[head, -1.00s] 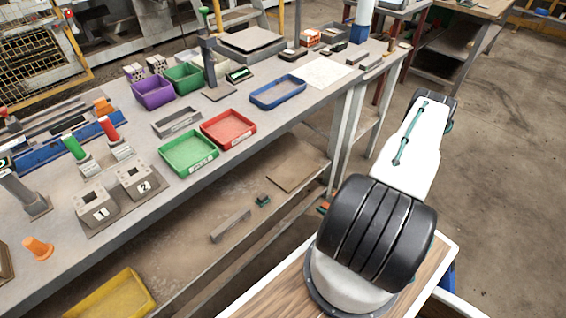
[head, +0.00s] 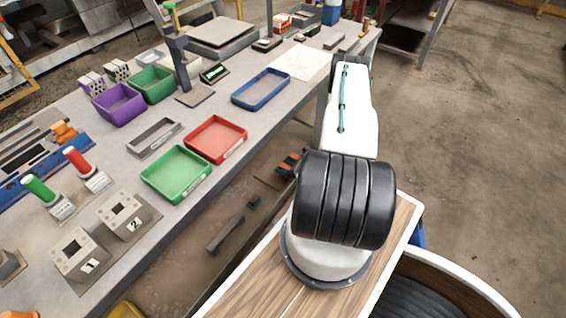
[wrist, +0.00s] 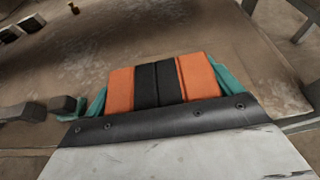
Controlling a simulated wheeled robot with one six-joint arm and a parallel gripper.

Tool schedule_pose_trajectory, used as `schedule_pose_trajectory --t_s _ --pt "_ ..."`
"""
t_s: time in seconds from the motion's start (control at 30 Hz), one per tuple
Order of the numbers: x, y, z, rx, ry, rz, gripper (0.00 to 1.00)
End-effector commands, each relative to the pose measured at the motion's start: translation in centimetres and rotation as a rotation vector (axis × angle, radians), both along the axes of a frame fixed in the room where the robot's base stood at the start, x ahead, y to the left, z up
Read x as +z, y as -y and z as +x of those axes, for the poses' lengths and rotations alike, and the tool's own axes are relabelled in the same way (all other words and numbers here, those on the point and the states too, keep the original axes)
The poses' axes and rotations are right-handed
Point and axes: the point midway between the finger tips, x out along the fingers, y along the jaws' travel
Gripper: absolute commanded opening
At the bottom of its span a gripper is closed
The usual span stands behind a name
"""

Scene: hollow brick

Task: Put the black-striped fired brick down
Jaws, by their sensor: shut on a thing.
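The fired brick (wrist: 118,90) is orange with a black band (wrist: 157,84) across its middle. It fills the centre of the wrist view, with the teal fingers of my gripper (wrist: 163,82) against its left and right sides. My gripper is shut on it. In the head view the brick (head: 290,163) shows small, beyond the black part of my arm and low beside the bench's front edge. The arm hides part of the gripper there. A brownish surface lies behind the brick in the wrist view; I cannot tell the gap to it.
The grey bench top carries a green tray (head: 176,174), a red tray (head: 216,139), a blue tray (head: 261,89), and numbered blocks (head: 80,254). Below it, a dark bar (head: 225,235) lies on the lower shelf. Grey blocks (wrist: 28,111) show at the wrist view's left.

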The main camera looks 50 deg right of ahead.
Motion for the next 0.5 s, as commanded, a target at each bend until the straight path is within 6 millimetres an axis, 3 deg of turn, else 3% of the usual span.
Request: schedule_pose_trajectory --t_s 0.1,0.37,0.5 --pt "-0.2 0.9 2.0 0.0 0.002 -0.001 0.54" --pt "-0.4 1.9 4.2 0.0 0.001 -0.002 0.54" --pt "-2.9 1.9 4.1 -0.003 0.0 0.003 0.54"
